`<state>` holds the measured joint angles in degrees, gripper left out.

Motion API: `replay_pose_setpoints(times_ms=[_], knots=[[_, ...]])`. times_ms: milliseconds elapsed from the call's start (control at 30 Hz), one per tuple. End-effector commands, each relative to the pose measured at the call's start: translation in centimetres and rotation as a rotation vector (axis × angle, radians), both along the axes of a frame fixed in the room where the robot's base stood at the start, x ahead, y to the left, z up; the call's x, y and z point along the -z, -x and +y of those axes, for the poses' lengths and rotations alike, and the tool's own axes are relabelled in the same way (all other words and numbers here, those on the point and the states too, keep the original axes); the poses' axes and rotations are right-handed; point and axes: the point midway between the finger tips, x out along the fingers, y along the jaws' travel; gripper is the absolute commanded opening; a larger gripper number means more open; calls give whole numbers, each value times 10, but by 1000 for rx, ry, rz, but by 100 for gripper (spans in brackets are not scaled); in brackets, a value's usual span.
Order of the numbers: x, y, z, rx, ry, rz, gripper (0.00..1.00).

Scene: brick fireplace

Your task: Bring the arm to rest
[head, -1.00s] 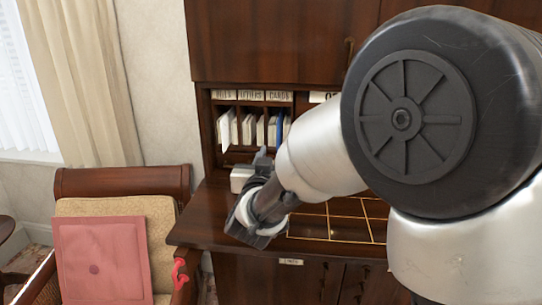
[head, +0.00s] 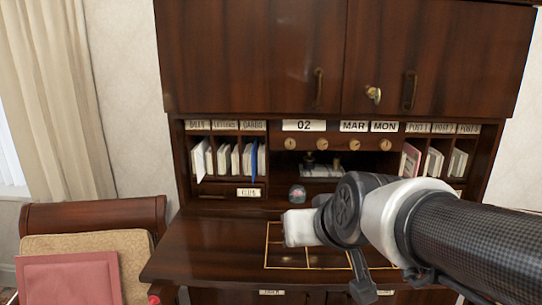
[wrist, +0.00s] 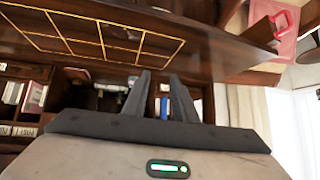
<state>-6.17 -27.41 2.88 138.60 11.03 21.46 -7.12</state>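My arm reaches in from the right in the head view, its wrist (head: 345,215) bent in front of the desk's cubbies and over the desk top. In the wrist view my gripper (wrist: 160,75) shows two dark fingers standing apart, with a clear gap and nothing between them. The fingers touch nothing that I can see. In the head view I cannot clearly make out the fingers.
Cabinet doors (head: 262,60) are above.

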Motion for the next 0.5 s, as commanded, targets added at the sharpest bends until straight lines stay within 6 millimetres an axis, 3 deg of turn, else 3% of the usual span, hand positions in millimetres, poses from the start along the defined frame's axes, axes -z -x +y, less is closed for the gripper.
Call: replay_pose_setpoints(times_ms=[100,300,500], knots=[[12,54,-35,54,40,130,25],[33,132,-79,157,90,320,25],[-33,134,-79,157,93,334,25]])
